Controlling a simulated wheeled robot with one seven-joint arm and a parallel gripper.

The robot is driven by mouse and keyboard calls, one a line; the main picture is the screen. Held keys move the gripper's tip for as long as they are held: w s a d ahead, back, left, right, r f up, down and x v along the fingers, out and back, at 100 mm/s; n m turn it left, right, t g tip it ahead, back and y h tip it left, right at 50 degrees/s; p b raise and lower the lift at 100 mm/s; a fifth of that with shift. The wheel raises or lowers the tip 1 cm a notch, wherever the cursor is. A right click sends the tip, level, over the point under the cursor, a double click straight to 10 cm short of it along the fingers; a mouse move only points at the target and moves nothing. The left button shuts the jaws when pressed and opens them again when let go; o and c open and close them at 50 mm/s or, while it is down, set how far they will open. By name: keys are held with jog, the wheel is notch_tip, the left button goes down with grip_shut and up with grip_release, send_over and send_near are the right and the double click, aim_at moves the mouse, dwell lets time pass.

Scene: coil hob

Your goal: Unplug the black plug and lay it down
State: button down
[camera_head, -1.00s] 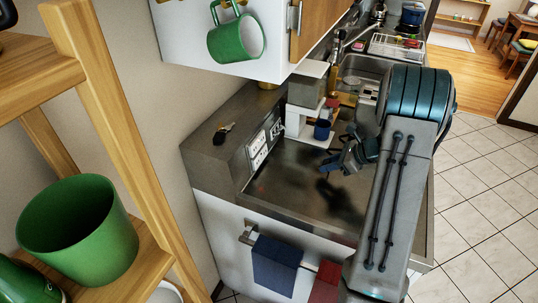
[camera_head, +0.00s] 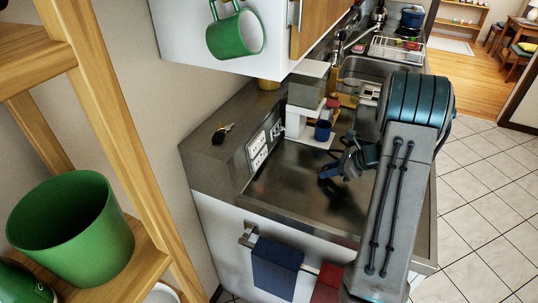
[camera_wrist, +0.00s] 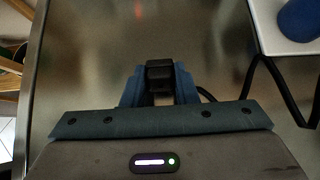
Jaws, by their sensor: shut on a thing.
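My gripper (camera_head: 332,172) is over the steel counter (camera_head: 300,205), to the right of the wall sockets (camera_head: 258,153) and apart from them. In the wrist view, my gripper (camera_wrist: 159,86) has its blue fingers shut on the black plug (camera_wrist: 160,72). The plug's dark block shows between the fingertips, with bare counter beyond it. A black cord (camera_wrist: 206,95) shows just right of the fingers. In the head view the plug is too small and dark to make out, and its exact height above the counter cannot be told.
A white and grey coffee machine (camera_head: 303,122) with a blue cup (camera_head: 322,131) stands behind the gripper. Its white base and a loop of cord (camera_wrist: 268,72) show at right in the wrist view. The front counter is clear. Keys (camera_head: 223,130) lie on the ledge.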

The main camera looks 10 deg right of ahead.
jog(key=c, duration=1.1)
grip_release()
jog(key=shift+o, duration=0.2)
